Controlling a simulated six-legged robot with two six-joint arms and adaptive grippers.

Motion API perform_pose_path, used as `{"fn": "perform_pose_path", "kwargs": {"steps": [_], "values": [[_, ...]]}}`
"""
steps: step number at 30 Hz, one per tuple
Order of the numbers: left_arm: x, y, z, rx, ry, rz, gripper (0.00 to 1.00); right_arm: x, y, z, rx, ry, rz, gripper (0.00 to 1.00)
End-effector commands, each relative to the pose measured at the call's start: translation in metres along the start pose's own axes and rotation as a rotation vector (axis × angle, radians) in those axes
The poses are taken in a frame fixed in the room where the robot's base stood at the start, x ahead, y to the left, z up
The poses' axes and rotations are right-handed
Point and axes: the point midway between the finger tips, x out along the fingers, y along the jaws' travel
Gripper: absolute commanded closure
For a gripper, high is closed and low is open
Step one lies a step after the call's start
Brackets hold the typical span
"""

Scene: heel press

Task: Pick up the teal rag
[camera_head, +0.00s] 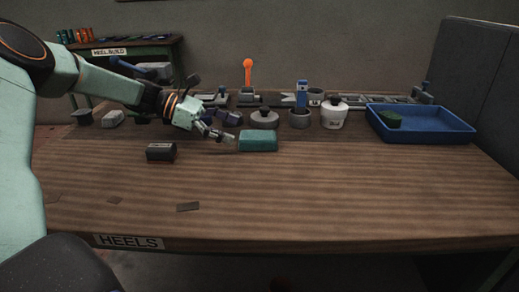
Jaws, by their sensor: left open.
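The teal rag (258,141) lies as a flat-topped block on the wooden bench, right of the middle of the left arm's reach. My left gripper (228,138) comes in from the left, with its fingertips close beside the rag's left end. The gripper is open. I cannot tell whether a fingertip touches the rag. My right gripper is not in view.
The bench (330,205) is clear in front and to the right. A dark block (161,152) sits left of the rag. A blue tray (440,130) is at right.

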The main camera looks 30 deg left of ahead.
Motion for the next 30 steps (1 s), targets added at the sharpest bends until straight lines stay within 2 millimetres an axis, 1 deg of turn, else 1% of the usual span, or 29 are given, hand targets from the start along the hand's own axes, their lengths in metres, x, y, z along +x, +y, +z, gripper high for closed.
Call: {"fn": "perform_pose_path", "kwargs": {"steps": [11,18,21,24,30], "values": [[0.035,0.001,0.001,-0.003,-0.006,0.001,0.11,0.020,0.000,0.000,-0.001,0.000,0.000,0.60],[0.064,0.003,0.005,-0.004,-0.004,0.002,0.11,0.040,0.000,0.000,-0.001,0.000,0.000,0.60],[0.074,0.004,0.005,-0.005,-0.004,0.003,0.11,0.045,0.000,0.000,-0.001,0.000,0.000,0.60],[0.079,0.004,0.007,-0.005,-0.005,0.003,0.11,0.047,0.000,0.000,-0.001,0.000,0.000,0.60],[0.079,0.004,0.008,-0.005,-0.006,0.004,0.11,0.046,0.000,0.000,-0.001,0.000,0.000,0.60]]}}
